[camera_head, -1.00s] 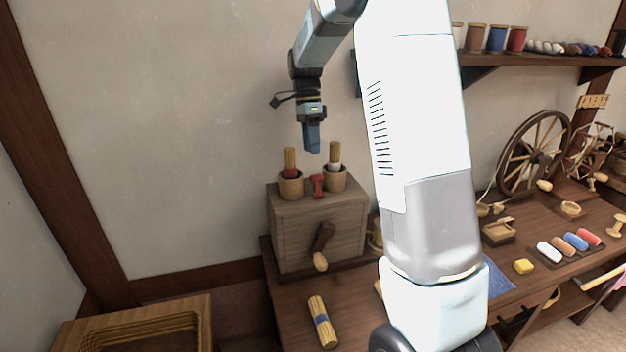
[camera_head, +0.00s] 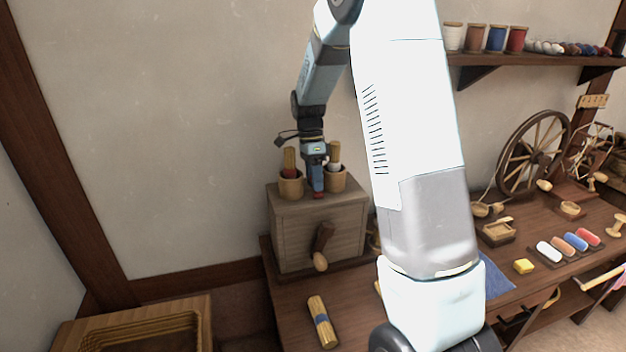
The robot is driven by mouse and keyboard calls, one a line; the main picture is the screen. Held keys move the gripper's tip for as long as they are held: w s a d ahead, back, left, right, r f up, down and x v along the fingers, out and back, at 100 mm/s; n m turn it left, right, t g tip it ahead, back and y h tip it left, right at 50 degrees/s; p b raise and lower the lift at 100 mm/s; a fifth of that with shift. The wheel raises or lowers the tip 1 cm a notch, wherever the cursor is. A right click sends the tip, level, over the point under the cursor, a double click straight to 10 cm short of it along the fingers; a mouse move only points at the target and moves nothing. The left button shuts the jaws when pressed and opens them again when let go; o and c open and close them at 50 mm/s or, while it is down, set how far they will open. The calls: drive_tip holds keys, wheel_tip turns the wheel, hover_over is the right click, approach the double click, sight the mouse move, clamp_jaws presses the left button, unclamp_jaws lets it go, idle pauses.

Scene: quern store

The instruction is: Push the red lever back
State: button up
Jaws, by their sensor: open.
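The left cup (camera_head: 291,187) and right cup (camera_head: 336,181) stand close on both sides of my gripper. A crank handle (camera_head: 321,247) sticks out of the box front. A tied bundle (camera_head: 322,322) lies on the bench. A shelf (camera_head: 540,60) is at upper right.

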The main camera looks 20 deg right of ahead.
drive_tip(key=shift+c, duration=0.4)
clamp_jaws()
drive_tip(key=shift+w+f+g, duration=0.15)
drive_tip(key=shift+w+g, duration=0.3)
drive_tip(key=shift+g, duration=0.65)
drive_tip(key=shift+o, duration=0.4)
unclamp_jaws()
drive_tip(key=v, duration=0.7)
drive_tip(key=shift+w, duration=0.15)
drive_tip(key=shift+r, duration=0.2)
